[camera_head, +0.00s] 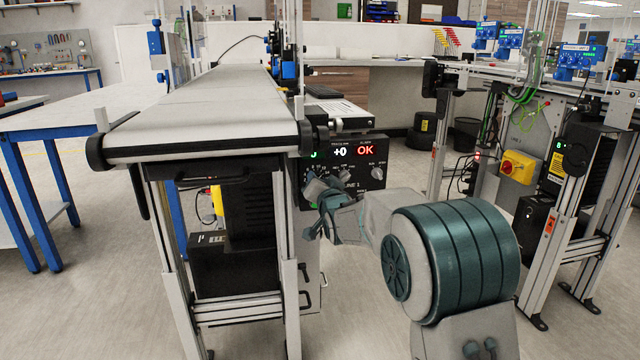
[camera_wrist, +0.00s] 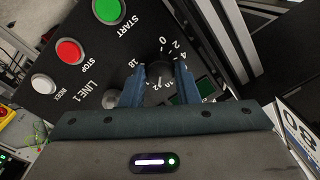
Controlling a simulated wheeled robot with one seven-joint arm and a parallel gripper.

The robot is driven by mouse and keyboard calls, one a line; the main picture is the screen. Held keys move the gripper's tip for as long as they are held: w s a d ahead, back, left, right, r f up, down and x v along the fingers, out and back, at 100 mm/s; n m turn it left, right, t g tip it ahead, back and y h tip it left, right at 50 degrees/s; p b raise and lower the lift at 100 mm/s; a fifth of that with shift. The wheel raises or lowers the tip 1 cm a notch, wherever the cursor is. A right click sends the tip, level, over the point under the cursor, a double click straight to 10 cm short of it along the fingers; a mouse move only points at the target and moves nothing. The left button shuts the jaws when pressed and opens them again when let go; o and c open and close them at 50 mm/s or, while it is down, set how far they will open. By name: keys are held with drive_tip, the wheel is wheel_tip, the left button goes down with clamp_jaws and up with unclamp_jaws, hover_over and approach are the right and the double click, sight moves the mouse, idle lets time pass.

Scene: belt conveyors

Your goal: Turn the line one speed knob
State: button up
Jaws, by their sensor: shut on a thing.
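The black LINE 1 control panel (camera_head: 362,153) hangs at the belt's end. My gripper (camera_head: 318,190) reaches its left part and hides that area in the head view. In the wrist view, my gripper (camera_wrist: 160,78) has its two blue fingers on either side of the dark speed knob (camera_wrist: 158,72), shut on it. White dial numbers ring the knob; 0, 2, 4 and 18 can be read. The knob's pointer cannot be made out.
The green START button (camera_wrist: 110,10), red STOP button (camera_wrist: 70,50) and white INDEX button (camera_wrist: 44,83) share the panel. A grey knob (camera_head: 377,173) sits at its right. Displays read +0 and a red OK (camera_head: 365,150). The belt (camera_head: 205,110) is empty.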

drive_tip(key=o, duration=1)
drive_tip(key=shift+s, duration=0.1)
drive_tip(key=p+v, duration=0.2)
drive_tip(key=v, duration=1.1)
drive_tip(key=shift+s+d+p, duration=0.15)
drive_tip(key=shift+s+p, duration=0.1)
drive_tip(key=shift+p, duration=0.15)
